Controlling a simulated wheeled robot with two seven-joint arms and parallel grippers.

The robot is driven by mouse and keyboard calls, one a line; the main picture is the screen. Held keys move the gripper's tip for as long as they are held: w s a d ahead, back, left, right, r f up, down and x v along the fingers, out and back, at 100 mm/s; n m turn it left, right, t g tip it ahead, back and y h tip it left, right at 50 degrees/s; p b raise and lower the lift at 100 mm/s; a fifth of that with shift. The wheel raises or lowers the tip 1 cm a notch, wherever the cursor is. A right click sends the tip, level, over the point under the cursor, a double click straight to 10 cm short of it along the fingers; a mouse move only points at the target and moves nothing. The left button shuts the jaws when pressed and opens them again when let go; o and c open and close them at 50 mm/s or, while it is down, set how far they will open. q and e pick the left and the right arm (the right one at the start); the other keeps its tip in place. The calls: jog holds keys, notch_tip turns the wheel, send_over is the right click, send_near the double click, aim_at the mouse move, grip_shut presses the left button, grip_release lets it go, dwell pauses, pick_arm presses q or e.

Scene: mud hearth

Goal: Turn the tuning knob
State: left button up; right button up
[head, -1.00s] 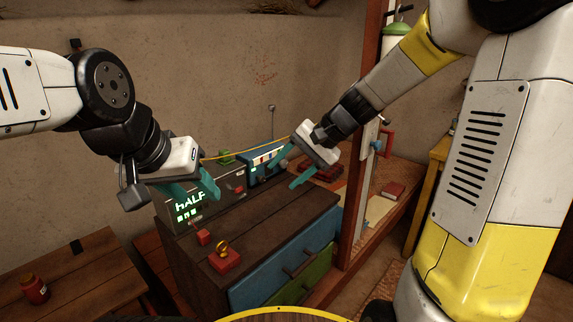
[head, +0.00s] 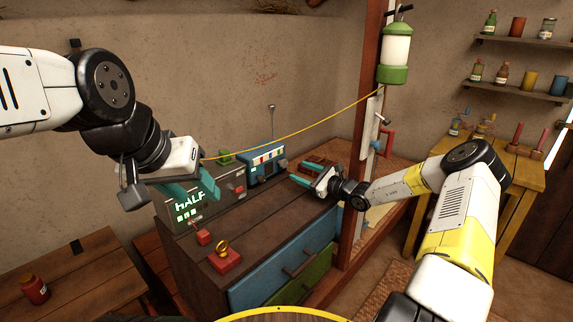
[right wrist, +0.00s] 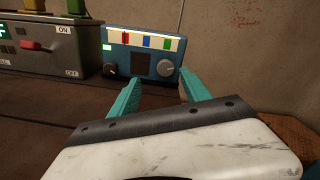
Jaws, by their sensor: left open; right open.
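A blue radio-like box (head: 264,166) with a strip of coloured marks stands at the back of the dark cabinet top. The right wrist view shows its front (right wrist: 140,42), with a larger pale knob (right wrist: 165,68) at the right and a smaller knob (right wrist: 110,71) at the left. No label says which is the tuning knob. My right gripper (head: 298,171) is open and empty, to the right of the box. In its wrist view its fingers (right wrist: 160,80) point toward the larger knob, apparently without touching it. My left gripper (head: 201,192) is open in front of the grey box.
The grey box (head: 172,212) has a lit "HALF" display and a red switch (right wrist: 33,46). A red block with a yellow ring (head: 224,259) sits near the cabinet's front. A yellow cord crosses to a wooden post (head: 362,140) on the right. The cabinet's middle top is clear.

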aim_at(285, 164)
jog(key=shift+w+d+f+m+t, duration=0.25)
jog(key=shift+d+f+m+t, duration=0.05)
jog(key=shift+m, duration=0.1)
jog(key=shift+w+a, duration=0.1)
jog(key=shift+w, duration=0.1)
jog(key=x, duration=0.7)
jog(key=shift+w+f, duration=0.1)
jog(key=shift+w, duration=0.05)
jog(key=shift+a, duration=0.1)
grip_shut()
